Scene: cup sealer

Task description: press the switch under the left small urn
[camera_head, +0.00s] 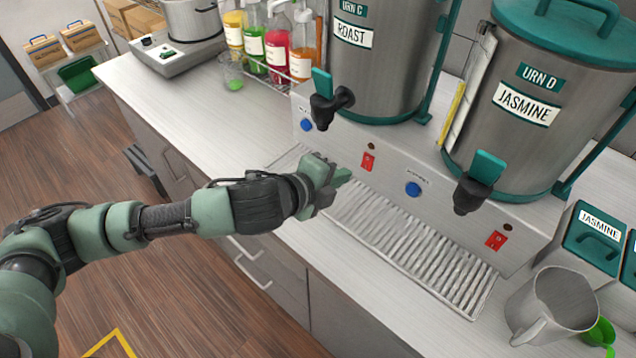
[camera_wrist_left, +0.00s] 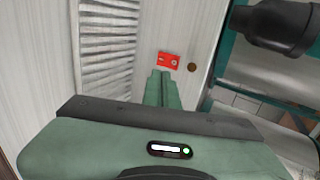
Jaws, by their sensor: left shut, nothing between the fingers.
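Urn C, marked ROAST (camera_head: 375,75), stands on the left of the metal base, and Urn D, marked JASMINE (camera_head: 525,110), stands on the right. A red switch (camera_head: 368,161) sits on the base's front panel below Urn C. My left gripper (camera_head: 343,178) is shut and empty, over the drip tray, with its fingertips pointing at that panel just short of the switch. In the left wrist view the red switch (camera_wrist_left: 168,60) shows just past the shut fingertips (camera_wrist_left: 163,78). I cannot tell whether they touch. My right gripper is in neither view.
A second red switch (camera_head: 496,240) is below Urn D. Blue buttons (camera_head: 413,189) are on the panel. Black taps with green levers (camera_head: 332,103) jut out above. A slatted drip tray (camera_head: 430,255) lies in front. A metal pitcher (camera_head: 550,305) stands at right.

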